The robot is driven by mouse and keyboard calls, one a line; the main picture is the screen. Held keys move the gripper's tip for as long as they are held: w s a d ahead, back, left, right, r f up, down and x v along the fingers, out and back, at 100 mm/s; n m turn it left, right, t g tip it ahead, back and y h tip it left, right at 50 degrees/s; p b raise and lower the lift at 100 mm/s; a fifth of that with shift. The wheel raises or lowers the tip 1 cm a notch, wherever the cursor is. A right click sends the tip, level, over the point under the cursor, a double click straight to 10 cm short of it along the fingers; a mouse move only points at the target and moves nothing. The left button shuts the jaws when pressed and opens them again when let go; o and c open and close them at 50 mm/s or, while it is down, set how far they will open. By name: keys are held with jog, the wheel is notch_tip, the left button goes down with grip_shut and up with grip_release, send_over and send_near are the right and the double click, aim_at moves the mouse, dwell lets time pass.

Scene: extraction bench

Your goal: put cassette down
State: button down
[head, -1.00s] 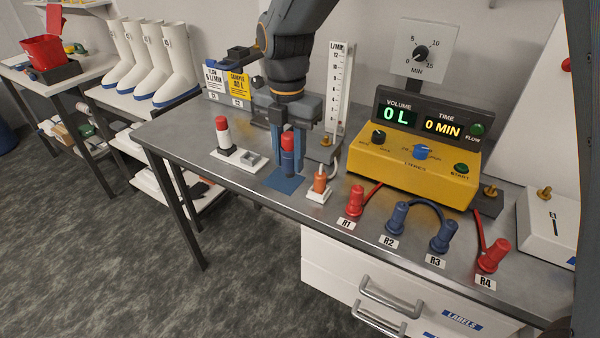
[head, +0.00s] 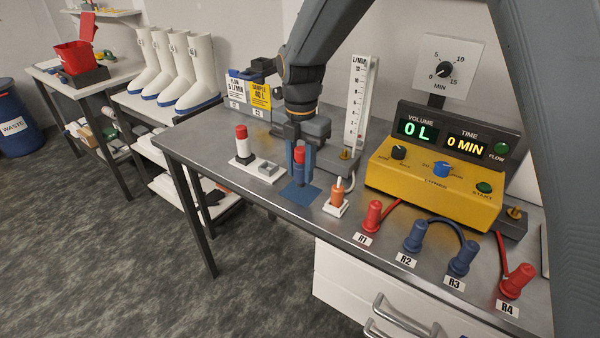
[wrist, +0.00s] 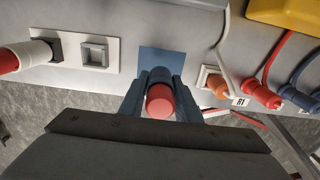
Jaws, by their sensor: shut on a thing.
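The cassette (head: 299,157) has a red top and a dark blue body. My gripper (head: 299,166) is shut on it and holds it upright over the blue square mat (head: 300,194) on the bench. In the wrist view the red top of the cassette (wrist: 160,100) shows between the two fingers, and the blue mat (wrist: 161,60) lies beyond them. The cassette's lower end is close to the mat; I cannot tell whether it touches.
Left of the mat, a white holder (head: 259,171) carries a red-and-white cylinder (head: 242,141) beside an empty square socket. An orange plug (head: 338,195) stands close on the right. The yellow pump unit (head: 430,194) and connectors R1 to R4 fill the bench's right side.

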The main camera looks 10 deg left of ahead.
jog(key=shift+f, duration=1.05)
jog(key=shift+f, duration=0.15)
jog(key=c, duration=1.3)
grip_release()
jog(key=shift+c, duration=0.2)
notch_tip(320, 180, up, 12)
jog(key=b, duration=0.3)
jog(key=shift+r, duration=0.2)
